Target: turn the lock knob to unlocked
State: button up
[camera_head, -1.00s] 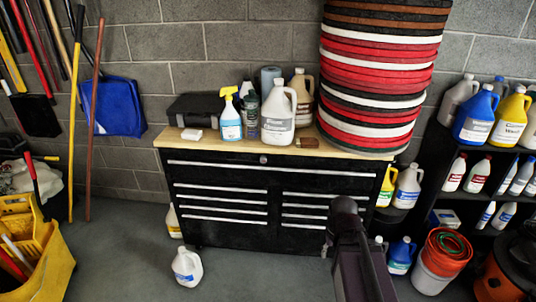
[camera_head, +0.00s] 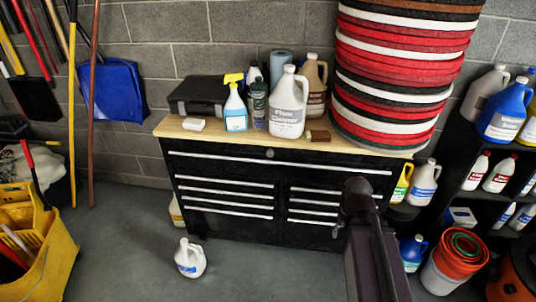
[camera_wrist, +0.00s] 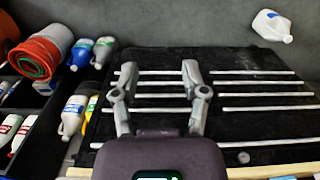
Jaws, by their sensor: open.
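The lock knob (camera_head: 270,153) is a small round grey knob on the black tool cabinet (camera_head: 225,228), centred above the top drawer handle and just below the wooden top. It also shows in the wrist view (camera_wrist: 244,157), where the picture is upside down, low and right of my gripper. My gripper (camera_wrist: 159,72) is open and empty, its two grey fingers spread in front of the drawer fronts. In the head view my dark arm covers the cabinet's right side and most of the gripper. I cannot tell which way the knob is turned.
Bottles, including a floor cleaner jug (camera_head: 288,105), and a tall stack of pads (camera_head: 405,70) stand on the cabinet. A white jug (camera_head: 190,258) is on the floor in front. Shelves with bottles and an orange bucket (camera_head: 455,255) are at right. A yellow mop bucket (camera_head: 50,262) is at left.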

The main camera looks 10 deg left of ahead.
jog(key=o, duration=0.3)
jog(key=shift+o, duration=0.2)
jog(key=w+a+m+t+y+b, duration=0.7)
jog(key=w+a+m+t+b, duration=1.05)
jog(key=w+a+m, duration=0.7)
jog(key=w+a+f+m+h+b, duration=0.2)
jog(key=m+h, duration=0.5)
jog(key=m, duration=0.5)
notch_tip(320, 180, down, 2)
jog(key=w+b, duration=0.1)
jog(key=b, duration=0.2)
jog(key=shift+w+a+f+h, duration=0.2)
jog(key=shift+w+a+h, duration=0.1)
jog(key=shift+a, duration=0.1)
jog(key=shift+w+t, duration=0.15)
jog(key=shift+t, duration=0.1)
